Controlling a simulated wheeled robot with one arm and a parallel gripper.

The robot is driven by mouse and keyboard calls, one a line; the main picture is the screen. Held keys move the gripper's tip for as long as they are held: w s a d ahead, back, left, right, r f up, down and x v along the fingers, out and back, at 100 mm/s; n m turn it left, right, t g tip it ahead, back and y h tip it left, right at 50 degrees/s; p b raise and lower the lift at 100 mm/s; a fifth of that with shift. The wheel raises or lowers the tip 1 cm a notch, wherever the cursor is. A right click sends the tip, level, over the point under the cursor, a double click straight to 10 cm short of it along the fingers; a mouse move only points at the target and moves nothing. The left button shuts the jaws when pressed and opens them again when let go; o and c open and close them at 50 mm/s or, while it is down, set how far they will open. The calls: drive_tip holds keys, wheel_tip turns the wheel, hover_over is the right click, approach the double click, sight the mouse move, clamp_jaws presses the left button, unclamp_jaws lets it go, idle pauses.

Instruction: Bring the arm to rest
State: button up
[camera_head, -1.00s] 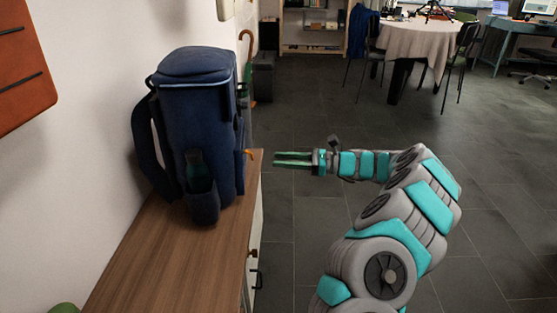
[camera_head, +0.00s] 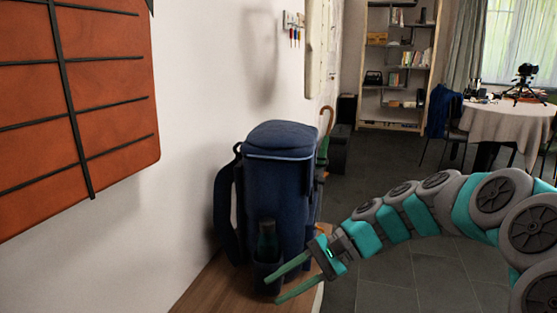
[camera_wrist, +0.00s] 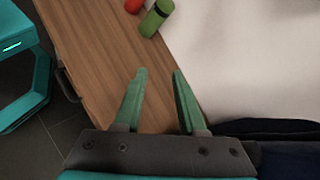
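My gripper (camera_head: 276,287) is at the end of my arm, which reaches in from the right in the head view. Its two green fingers are apart with nothing between them. They point left and down over the front part of the wooden cabinet top, in front of the blue backpack. In the wrist view my gripper (camera_wrist: 160,75) is also open and empty, above the wooden top (camera_wrist: 95,40). I cannot tell how high the fingers are above the wood.
The blue backpack (camera_head: 282,185) stands upright on the cabinet (camera_head: 215,290) by the white wall. A green cylinder (camera_wrist: 156,18) and a red object (camera_wrist: 134,5) lie on the cabinet top. A round table (camera_head: 500,122) with a tripod stands far right. Open floor lies between.

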drive_tip(key=s+d+f+n+h, duration=0.1)
drive_tip(key=s+f+n+h, duration=0.15)
drive_tip(key=s, duration=0.45)
drive_tip(key=s+d+f+n+h, duration=0.2)
drive_tip(key=s+n+h, duration=0.15)
drive_tip(key=s, duration=0.35)
drive_tip(key=s+d+f+n+h, duration=0.1)
drive_tip(key=s+d+f+h, duration=0.1)
drive_tip(key=s+d, duration=0.3)
drive_tip(key=s+d+f+n+h, duration=0.1)
drive_tip(key=s+d+f+h, duration=0.1)
drive_tip(key=s+d, duration=0.3)
drive_tip(key=shift+s+d+t+h, duration=0.4)
drive_tip(key=shift+d+h, duration=0.15)
drive_tip(key=shift+h, duration=0.25)
idle(0.6)
